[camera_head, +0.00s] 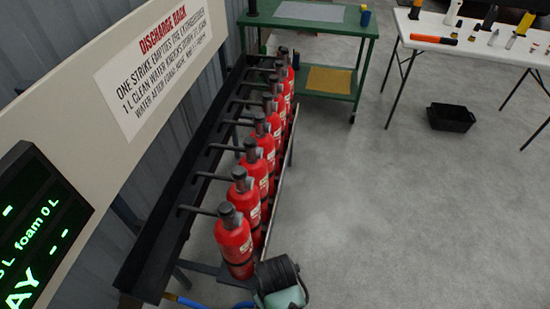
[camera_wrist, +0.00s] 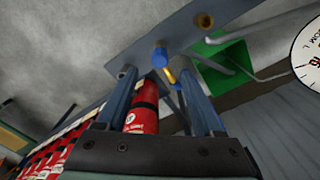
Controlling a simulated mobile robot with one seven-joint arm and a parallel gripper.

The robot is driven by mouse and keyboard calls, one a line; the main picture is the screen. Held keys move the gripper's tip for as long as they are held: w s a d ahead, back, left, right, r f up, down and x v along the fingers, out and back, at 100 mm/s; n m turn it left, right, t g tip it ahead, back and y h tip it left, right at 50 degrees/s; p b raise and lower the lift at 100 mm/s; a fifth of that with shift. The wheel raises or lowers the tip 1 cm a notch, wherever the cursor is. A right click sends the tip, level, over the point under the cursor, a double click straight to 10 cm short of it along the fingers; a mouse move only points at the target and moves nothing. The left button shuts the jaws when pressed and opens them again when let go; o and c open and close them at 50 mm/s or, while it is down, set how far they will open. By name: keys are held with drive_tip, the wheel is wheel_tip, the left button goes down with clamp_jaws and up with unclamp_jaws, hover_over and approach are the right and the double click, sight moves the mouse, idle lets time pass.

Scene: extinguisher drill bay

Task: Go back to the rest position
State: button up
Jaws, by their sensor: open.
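My gripper (camera_wrist: 156,76) shows in the wrist view, its two fingers apart and nothing clamped between them. A red extinguisher (camera_wrist: 142,110) shows in the gap between the fingers, beyond them. I cannot tell how far off it is. In the head view, a row of several red extinguishers (camera_head: 250,160) stands along the black discharge rack (camera_head: 150,255). A dark rounded part with a pale green section at the bottom centre of the head view seems to be my arm. My fingertips cannot be made out there.
A green table (camera_head: 330,25) stands behind the row. A white table (camera_head: 475,38) with tools is at the top right, with a black crate (camera_head: 451,117) on the floor before it. A green-lettered display (camera_head: 35,235) and sign board (camera_head: 160,65) are left. The floor to the right is clear.

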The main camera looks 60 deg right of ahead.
wheel_tip(320, 180, up, 5)
drive_tip(key=shift+r, duration=0.1)
